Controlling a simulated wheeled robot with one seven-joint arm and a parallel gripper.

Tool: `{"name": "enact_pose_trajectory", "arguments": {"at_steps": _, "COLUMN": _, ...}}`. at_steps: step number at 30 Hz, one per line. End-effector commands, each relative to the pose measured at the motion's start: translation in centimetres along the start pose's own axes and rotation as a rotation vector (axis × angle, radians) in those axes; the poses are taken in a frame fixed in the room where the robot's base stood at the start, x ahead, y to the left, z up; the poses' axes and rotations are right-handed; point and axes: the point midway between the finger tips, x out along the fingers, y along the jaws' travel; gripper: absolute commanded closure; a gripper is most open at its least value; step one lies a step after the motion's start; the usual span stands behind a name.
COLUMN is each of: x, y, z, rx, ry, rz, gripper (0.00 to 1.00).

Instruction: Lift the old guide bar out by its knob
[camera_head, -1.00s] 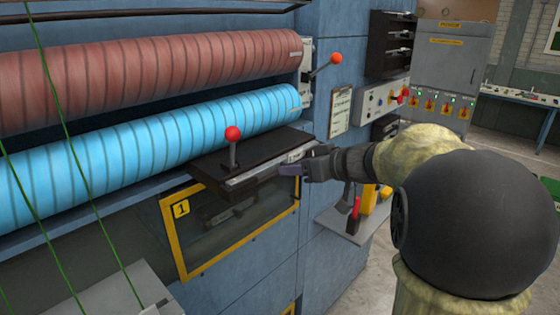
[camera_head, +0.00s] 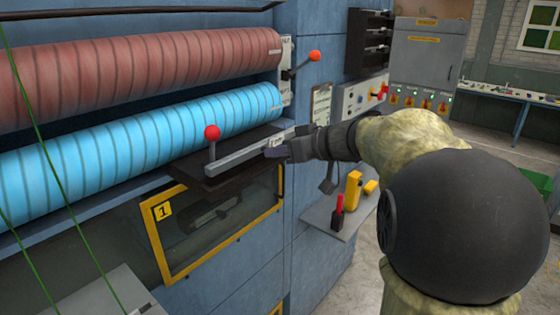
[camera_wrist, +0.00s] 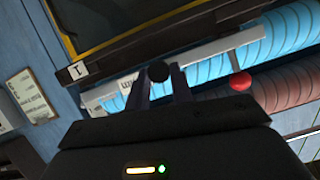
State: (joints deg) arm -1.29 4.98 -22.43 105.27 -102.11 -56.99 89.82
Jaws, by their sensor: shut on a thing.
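The old guide bar (camera_head: 245,153) is a long pale grey bar with a white label near its right end. It shows above the dark ledge (camera_head: 203,188) below the blue roller and looks a little raised from it. My gripper (camera_head: 277,152) is at the bar's front side, toward its right part. In the wrist view, my gripper (camera_wrist: 158,85) is shut on the bar's round black knob (camera_wrist: 158,72), which sits between the two fingers. The bar (camera_wrist: 215,57) runs slantwise behind the knob. In the head view my fingers hide the knob.
The ribbed blue roller (camera_head: 120,150) lies just behind. A yellow-framed window (camera_head: 165,262) is below. A side shelf (camera_head: 325,215) holds a red-handled tool and yellow items.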

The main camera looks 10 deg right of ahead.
Motion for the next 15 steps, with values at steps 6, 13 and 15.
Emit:
{"name": "enact_pose_trajectory", "arguments": {"at_steps": 6, "x": -4.5, "y": 0.4, "z": 2.1, "rx": 0.000, "ry": 0.005, "rz": 0.004, "gripper": 1.00}}
{"name": "enact_pose_trajectory", "arguments": {"at_steps": 13, "x": -10.4, "y": 0.9, "z": 4.6, "rx": -0.001, "ry": 0.004, "rz": 0.006, "gripper": 1.00}}
{"name": "enact_pose_trajectory", "arguments": {"at_steps": 15, "x": -12.1, "y": 1.0, "z": 5.2, "rx": 0.000, "ry": 0.004, "rz": 0.005, "gripper": 1.00}}
